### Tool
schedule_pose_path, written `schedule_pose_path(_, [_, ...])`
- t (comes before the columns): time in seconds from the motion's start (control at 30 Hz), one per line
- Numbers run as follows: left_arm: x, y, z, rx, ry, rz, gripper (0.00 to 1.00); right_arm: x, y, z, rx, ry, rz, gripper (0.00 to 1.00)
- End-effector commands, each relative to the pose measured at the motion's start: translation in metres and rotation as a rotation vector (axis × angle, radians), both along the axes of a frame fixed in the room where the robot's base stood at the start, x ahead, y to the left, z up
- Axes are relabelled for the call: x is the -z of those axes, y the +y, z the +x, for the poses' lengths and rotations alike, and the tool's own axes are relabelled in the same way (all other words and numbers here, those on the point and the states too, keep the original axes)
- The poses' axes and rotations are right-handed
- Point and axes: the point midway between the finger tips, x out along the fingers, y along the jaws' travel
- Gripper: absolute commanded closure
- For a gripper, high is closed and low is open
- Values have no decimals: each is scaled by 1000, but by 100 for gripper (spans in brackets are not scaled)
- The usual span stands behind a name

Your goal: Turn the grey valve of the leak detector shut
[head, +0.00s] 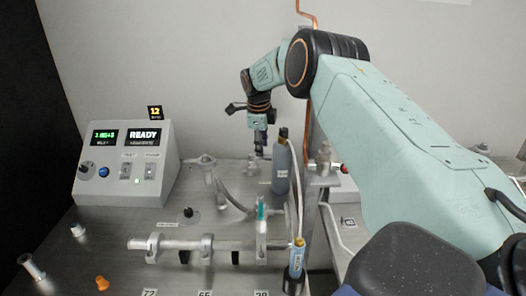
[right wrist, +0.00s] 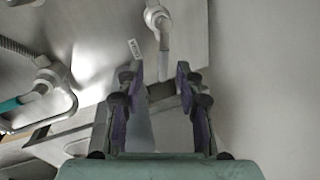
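The leak detector (head: 130,185) is a pale box with a lit READY display, at the left in the head view. Grey metal valve-like fittings (head: 205,168) stand on the bench to its right, with a hose. I cannot tell for sure which part is the grey valve, or its position. My right gripper (head: 260,150) points down above the bench, left of a grey bottle's top. In the right wrist view my right gripper (right wrist: 160,75) has its fingers apart with nothing held. A pale fitting with a tube (right wrist: 158,22) lies beyond the fingertips. My left gripper is not in view.
The grey bottle (head: 282,172) stands close to the right gripper. A horizontal metal pipe (head: 180,243) runs across the front of the bench, by a blue cylinder (head: 297,258). An orange piece (head: 102,283) lies at front left. A copper pipe rises behind.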

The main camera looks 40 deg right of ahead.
Motion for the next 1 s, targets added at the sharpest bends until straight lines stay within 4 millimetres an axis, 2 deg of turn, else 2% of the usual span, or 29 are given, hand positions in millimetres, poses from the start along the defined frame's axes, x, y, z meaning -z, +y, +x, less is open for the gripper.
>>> schedule_pose_path(0.03, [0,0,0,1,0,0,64,9,-3,0,2,3,-1,64])
schedule_pose_path(0.2, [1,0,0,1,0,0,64,26,-6,2,1,2,0,64])
schedule_pose_path(0.6, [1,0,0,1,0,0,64,32,-10,5,1,-1,-1,65])
schedule_pose_path(1.0, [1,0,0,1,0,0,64,32,-10,5,1,-2,0,99])
